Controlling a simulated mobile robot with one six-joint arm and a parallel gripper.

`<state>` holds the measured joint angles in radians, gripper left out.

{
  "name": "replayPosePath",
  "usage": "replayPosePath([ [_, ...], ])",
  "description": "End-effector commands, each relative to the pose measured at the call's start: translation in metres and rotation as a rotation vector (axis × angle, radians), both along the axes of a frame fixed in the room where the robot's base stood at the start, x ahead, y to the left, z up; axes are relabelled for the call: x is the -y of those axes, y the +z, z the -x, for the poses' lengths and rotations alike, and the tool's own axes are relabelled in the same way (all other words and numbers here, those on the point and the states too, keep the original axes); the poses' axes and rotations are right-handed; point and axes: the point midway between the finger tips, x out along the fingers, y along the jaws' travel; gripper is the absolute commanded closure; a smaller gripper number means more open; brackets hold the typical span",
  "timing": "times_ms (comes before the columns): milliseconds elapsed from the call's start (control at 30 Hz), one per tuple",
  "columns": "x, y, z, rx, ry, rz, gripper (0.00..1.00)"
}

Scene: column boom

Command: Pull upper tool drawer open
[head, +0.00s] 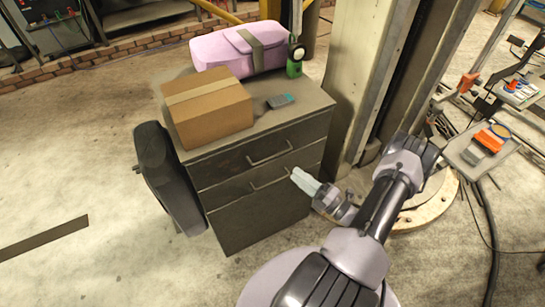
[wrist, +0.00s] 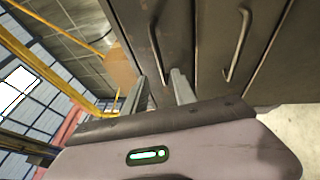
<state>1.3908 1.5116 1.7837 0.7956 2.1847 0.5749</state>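The upper tool drawer (head: 254,149) is the top front of a dark grey cabinet and looks shut. Its bar handle (head: 270,153) also shows in the wrist view (wrist: 155,45), left of the lower drawer's handle (wrist: 239,45). My gripper (head: 299,176) is in front of the cabinet's right side, below the upper handle in the head picture. In the wrist view my gripper (wrist: 158,80) is open, with the near end of the upper handle appearing between its fingers. Whether it touches the handle I cannot tell.
A cardboard box (head: 208,111), a pink case (head: 226,53) and a small grey device (head: 280,101) sit on the cabinet top. A black padded object (head: 165,175) stands against its left side. A pale column (head: 355,75) rises close on the right.

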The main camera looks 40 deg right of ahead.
Motion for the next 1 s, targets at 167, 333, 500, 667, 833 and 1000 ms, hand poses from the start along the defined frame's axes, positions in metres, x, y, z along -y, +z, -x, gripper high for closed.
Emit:
replayPosePath([
  [167,-0.011,0.008,-0.053,0.0,0.009,0.003,0.67],
  [333,-0.016,0.015,-0.088,-0.001,0.005,0.004,0.67],
  [500,-0.018,0.019,-0.105,-0.001,0.003,0.003,0.67],
  [667,-0.019,0.02,-0.108,-0.001,0.003,0.003,0.67],
  [833,-0.019,0.02,-0.108,-0.001,0.003,0.003,0.69],
  [1000,-0.019,0.02,-0.107,-0.001,0.003,0.003,1.0],
])
